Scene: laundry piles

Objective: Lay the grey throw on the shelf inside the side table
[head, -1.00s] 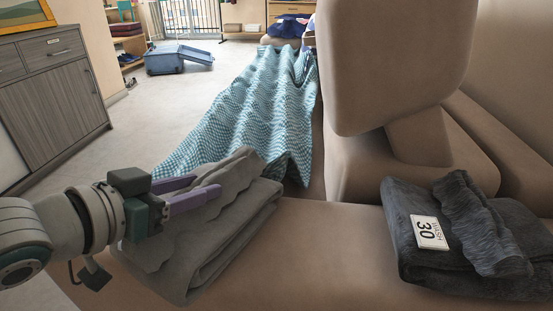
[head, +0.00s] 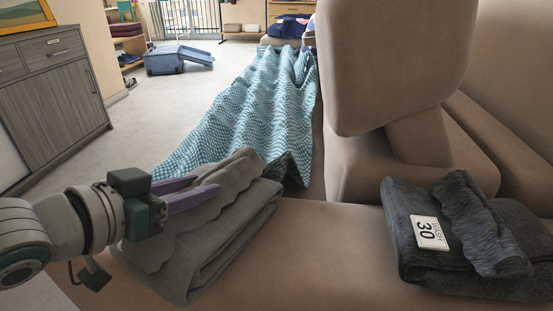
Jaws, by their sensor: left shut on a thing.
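A folded grey throw (head: 228,232) lies on the tan sofa surface at the lower left, with a wavy-edged flap on top. My left gripper (head: 207,188) reaches in from the left, its purple fingers shut on the upper flap of this throw. The throw still rests on the sofa. The side table and its shelf cannot be made out in this view. My right gripper is not in view.
A teal checked cloth (head: 255,113) drapes beyond the sofa arm (head: 330,240). A large cushion (head: 395,60) stands at centre right. A grey cabinet (head: 55,105) and blue suitcase (head: 165,60) are farther left.

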